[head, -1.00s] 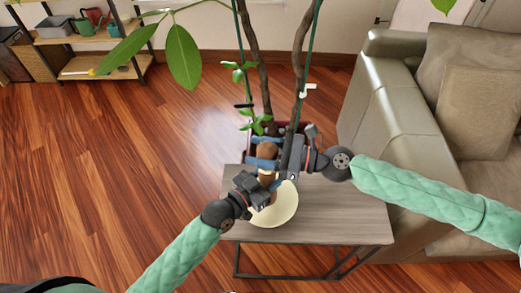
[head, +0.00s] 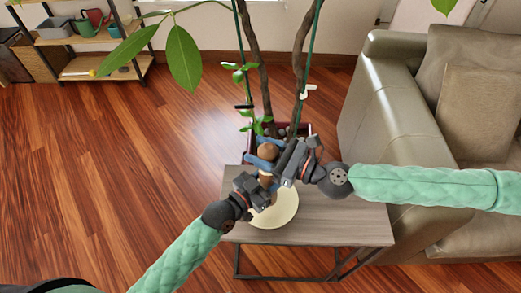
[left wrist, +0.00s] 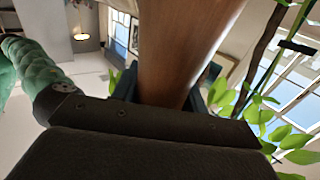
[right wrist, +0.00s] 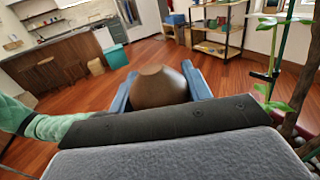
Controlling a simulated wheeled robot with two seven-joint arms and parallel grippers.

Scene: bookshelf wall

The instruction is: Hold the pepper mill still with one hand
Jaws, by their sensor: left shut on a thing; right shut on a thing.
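The brown wooden pepper mill (head: 267,152) stands upright over a round cream plate (head: 278,213) on the side table. My left gripper (head: 266,182) is shut on its lower body, and the wooden shaft (left wrist: 180,55) fills the space between the fingers in the left wrist view. My right gripper (head: 268,158) is shut on the rounded top. In the right wrist view this brown top (right wrist: 158,88) sits between the two blue fingers. The mill's base is hidden behind my left gripper.
The grey wood side table (head: 345,228) has free room to the right of the plate. A potted plant (head: 262,128) with tall stems stands close behind. A beige sofa (head: 385,115) is at the right. A shelf (head: 95,66) stands far left.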

